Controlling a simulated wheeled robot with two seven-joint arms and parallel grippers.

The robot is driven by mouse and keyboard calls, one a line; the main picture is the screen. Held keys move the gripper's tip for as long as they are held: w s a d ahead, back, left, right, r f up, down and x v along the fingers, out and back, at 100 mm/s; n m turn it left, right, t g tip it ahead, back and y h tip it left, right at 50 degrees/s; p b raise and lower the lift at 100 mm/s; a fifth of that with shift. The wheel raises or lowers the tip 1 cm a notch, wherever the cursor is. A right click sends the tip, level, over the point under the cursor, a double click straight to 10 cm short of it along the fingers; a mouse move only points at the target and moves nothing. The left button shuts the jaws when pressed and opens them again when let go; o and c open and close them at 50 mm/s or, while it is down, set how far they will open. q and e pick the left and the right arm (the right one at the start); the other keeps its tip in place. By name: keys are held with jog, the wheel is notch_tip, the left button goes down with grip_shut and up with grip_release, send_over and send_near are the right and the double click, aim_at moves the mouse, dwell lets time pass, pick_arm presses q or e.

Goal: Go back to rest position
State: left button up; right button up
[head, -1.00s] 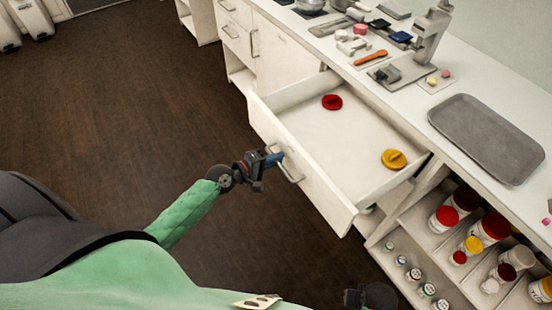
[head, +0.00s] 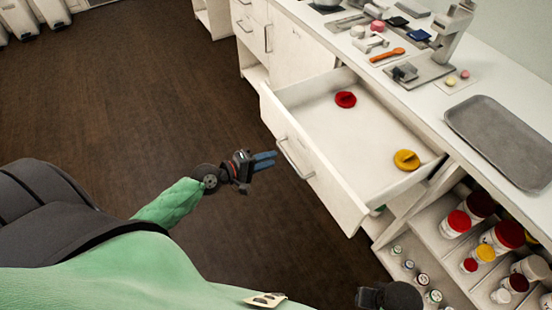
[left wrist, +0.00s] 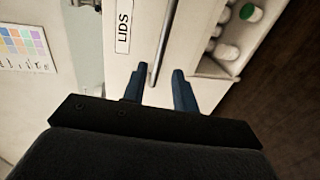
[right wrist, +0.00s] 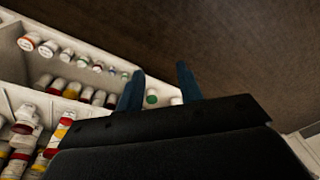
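My left gripper (head: 264,161) is just left of the front of the pulled-out drawer (head: 308,185), apart from its bar handle (head: 295,158). In the left wrist view its two blue fingers (left wrist: 158,88) are spread with nothing between them, and the handle (left wrist: 162,50) shows beyond them beside a "LIDS" label (left wrist: 124,27). My right gripper (right wrist: 160,90) is open and empty in the right wrist view, facing the floor and low shelves; in the head view only a dark part of that arm shows at the bottom edge.
The drawer holds a red lid (head: 345,99) and a yellow lid (head: 406,160). The counter bears a grey tray (head: 502,138) and an orange spoon (head: 387,55). Open shelves with several jars (head: 509,234) stand at the right. The dark floor (head: 120,100) at the left is clear.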

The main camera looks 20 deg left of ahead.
pick_arm(q)
jog(key=shift+s+a+r, duration=0.15)
jog(key=shift+s+a, duration=0.2)
jog(key=shift+s, duration=0.1)
dwell(0.4)
jog(key=s+f+m+g+y, duration=0.7)
jog(key=s+f+m+g, duration=0.2)
jog(key=s+f+m, duration=0.4)
jog(key=s+d+r+g+y, duration=0.1)
jog(key=s+d+g, duration=0.1)
jog(key=s+d, duration=0.7)
jog(key=shift+d+r, duration=0.15)
jog(key=shift+d, duration=0.45)
